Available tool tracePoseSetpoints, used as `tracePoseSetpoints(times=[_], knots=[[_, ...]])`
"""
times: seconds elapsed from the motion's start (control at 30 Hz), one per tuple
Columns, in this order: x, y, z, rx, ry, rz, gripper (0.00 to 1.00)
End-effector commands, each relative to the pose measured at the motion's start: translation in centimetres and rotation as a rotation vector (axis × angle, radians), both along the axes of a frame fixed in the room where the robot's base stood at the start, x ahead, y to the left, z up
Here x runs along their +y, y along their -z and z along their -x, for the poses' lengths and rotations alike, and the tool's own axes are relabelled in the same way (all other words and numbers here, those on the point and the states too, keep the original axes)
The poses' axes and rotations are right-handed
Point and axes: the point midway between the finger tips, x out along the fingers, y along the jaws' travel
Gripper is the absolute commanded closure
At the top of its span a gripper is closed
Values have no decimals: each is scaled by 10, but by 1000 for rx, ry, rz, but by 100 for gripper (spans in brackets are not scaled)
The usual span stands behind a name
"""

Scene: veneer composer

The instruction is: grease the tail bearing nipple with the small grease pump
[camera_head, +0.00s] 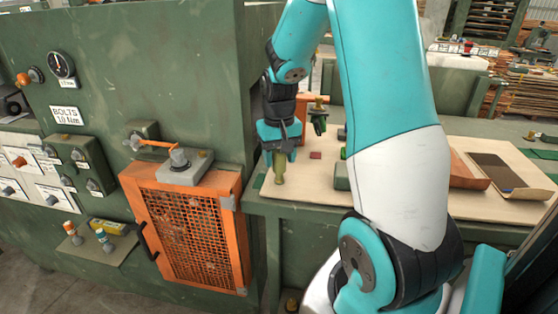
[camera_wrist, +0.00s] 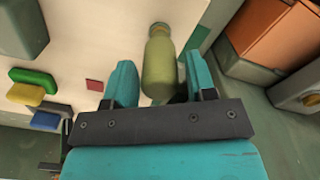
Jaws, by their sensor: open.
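My gripper (camera_head: 279,150) is open above the left end of the tabletop. In the wrist view its two teal fingers (camera_wrist: 160,82) stand on either side of an olive-green bottle-like thing (camera_wrist: 159,62), with a visible gap at the left. The same thing shows below my gripper in the head view (camera_head: 279,168). I cannot tell whether it is the small grease pump. Two small capped items, one orange-topped (camera_head: 71,230) and one teal-topped (camera_head: 103,238), stand on a low shelf at the left. I cannot make out a grease nipple. A grey bearing-like block (camera_head: 184,168) sits above the orange mesh guard.
The orange mesh guard (camera_head: 190,230) stands left of the table. The pale tabletop (camera_head: 310,185) carries a small red square (camera_wrist: 94,85), a green block (camera_wrist: 33,79), yellow and blue blocks, and a dark green box (camera_wrist: 22,28). A tray (camera_head: 467,170) lies to the right.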

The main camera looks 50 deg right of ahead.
Motion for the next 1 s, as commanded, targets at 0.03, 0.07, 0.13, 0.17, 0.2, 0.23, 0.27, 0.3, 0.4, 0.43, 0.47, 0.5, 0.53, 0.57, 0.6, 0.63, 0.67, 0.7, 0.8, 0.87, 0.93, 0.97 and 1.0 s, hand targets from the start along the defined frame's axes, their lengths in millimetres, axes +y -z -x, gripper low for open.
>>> tracePoseSetpoints(times=[0.03, 0.07, 0.13, 0.17, 0.2, 0.23, 0.27, 0.3, 0.4, 0.43, 0.47, 0.5, 0.53, 0.57, 0.6, 0.63, 0.67, 0.7, 0.8, 0.87, 0.93, 0.97, 1.0], knots=[[0, 0, 0, 0, 0, 0, 49], [0, -1, 0, 0, 0, 0, 49], [0, -1, 0, 0, 0, 0, 49], [0, -1, 0, 0, 0, 0, 49], [0, -1, 0, 0, 0, 0, 58], [0, -1, 0, 0, 0, 0, 65], [0, -1, 0, 0, 0, 0, 72], [0, -1, 0, 0, 0, 0, 81], [0, -1, 0, 0, 0, 0, 90], [0, -1, 0, 0, 0, 0, 90], [0, -1, 0, 0, 0, 0, 90], [0, -2, 0, -1, 0, 0, 90], [0, -3, 0, -1, 0, 0, 90], [0, -4, 0, -1, 0, 0, 90], [0, -6, 0, -1, 0, 0, 90], [0, -7, 0, -1, 0, 0, 90], [0, -9, 0, -1, 0, 0, 90], [0, -11, 0, -1, 0, 0, 90], [0, -17, 0, -1, 0, 0, 90], [0, -20, 0, -1, 0, 0, 90], [0, -24, 0, -1, 0, 0, 90], [0, -25, 0, -1, 0, 0, 90], [0, -27, 0, -1, 0, 0, 90]])
